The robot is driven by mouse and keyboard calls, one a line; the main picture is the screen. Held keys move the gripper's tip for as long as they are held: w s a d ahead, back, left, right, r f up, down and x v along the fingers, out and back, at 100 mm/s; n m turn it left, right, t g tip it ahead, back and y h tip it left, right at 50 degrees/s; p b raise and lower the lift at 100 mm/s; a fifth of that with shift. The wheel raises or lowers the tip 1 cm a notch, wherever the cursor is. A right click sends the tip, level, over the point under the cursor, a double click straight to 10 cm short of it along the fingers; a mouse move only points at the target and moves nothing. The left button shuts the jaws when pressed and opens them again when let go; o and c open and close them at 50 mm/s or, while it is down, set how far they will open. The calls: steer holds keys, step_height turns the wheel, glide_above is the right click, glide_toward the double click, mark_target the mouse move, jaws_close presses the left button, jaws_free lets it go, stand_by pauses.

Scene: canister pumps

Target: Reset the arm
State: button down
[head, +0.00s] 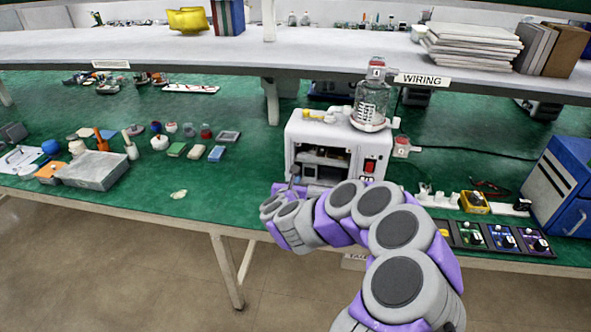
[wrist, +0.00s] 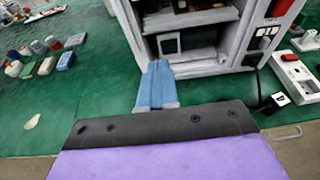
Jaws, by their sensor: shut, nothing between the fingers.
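My arm reaches forward from the bottom right of the head view, with grey joints and purple links. My gripper (head: 293,178) is at its far end, in front of the lower left of a white pump unit (head: 297,135). In the wrist view my gripper (wrist: 158,70) shows as two blue fingers pressed together, with nothing between them. The fingertips point at the open front of the pump unit (wrist: 232,62); I cannot tell whether they touch it. A clear canister (head: 370,102) stands upright on the unit's top right. A red switch (head: 369,166) is on its front.
The green bench (head: 200,208) has several small containers and a grey box (head: 92,171) at left. A blue cabinet (head: 562,185), dark modules (head: 500,238) and a power strip (wrist: 295,78) are at right. A shelf (head: 150,45) crosses above.

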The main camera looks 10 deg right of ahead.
steer(key=s+a+r+n+y, duration=0.3)
steer(key=a+r+n+y, duration=0.5)
steer(key=a+r+n, duration=0.2)
steer(key=s+a+r+n+g+y, duration=0.2)
steer(key=s+a+n, duration=0.1)
steer(key=s+n, duration=0.35)
steer(key=s+a+r+n+g+y, duration=0.2)
steer(key=s+a+n, duration=0.2)
steer(key=s+n, duration=0.3)
steer(key=s+d+f+n+g+h, duration=0.2)
steer(key=s+d+n, duration=0.3)
steer(key=s, duration=0.6)
steer(key=s+d+f+n+g+h, duration=0.2)
steer(key=s+d+n+g, duration=0.3)
steer(key=s+d, duration=0.3)
steer(key=s+d+f+n+g+h, duration=0.3)
steer(key=s+d+n, duration=0.3)
steer(key=s, duration=1)
steer(key=shift+s+d+g, duration=0.15)
steer(key=shift+d+g, duration=0.4)
steer(key=shift+g, duration=0.15)
steer(key=shift+n, duration=0.25)
